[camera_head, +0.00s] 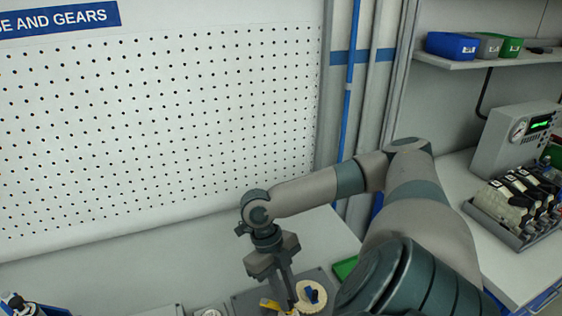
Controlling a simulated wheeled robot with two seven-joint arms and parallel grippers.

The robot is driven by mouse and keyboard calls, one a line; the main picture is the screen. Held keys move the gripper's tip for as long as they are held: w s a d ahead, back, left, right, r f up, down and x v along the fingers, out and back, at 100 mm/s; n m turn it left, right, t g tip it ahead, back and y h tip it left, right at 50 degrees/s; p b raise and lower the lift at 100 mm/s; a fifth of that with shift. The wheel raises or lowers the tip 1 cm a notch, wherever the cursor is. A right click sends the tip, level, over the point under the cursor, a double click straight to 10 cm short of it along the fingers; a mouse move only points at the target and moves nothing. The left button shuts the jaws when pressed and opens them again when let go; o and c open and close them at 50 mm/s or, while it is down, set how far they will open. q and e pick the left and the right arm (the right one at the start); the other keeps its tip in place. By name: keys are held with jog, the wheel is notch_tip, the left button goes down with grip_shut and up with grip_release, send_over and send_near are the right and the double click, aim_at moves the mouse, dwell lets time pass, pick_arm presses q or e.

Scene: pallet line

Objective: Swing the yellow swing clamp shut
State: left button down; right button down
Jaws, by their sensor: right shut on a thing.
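The yellow swing clamp (268,304) shows as a small yellow piece at the bottom edge of the head view, on a dark grey fixture plate (246,303). My right gripper (287,298) reaches down over the plate, with its fingers pointing downward right beside the yellow piece. It is shut on the yellow swing clamp, though the fingers hide most of the contact. The clamp's lower part is cut off by the picture edge, so its swing angle cannot be told. My left gripper is not in view.
A pegboard wall (160,120) rises behind the bench.

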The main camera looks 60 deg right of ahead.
dwell(0.4)
jog(key=c, duration=1.7)
grip_release()
jog(key=shift+d, duration=0.1)
jog(key=shift+o, duration=0.2)
jog(key=shift+w, duration=0.1)
jog(key=shift+w+r, duration=0.25)
jog(key=shift+r, duration=0.3)
jog(key=b+v, duration=0.2)
jog(key=v, duration=1.4)
jog(key=shift+s, duration=0.1)
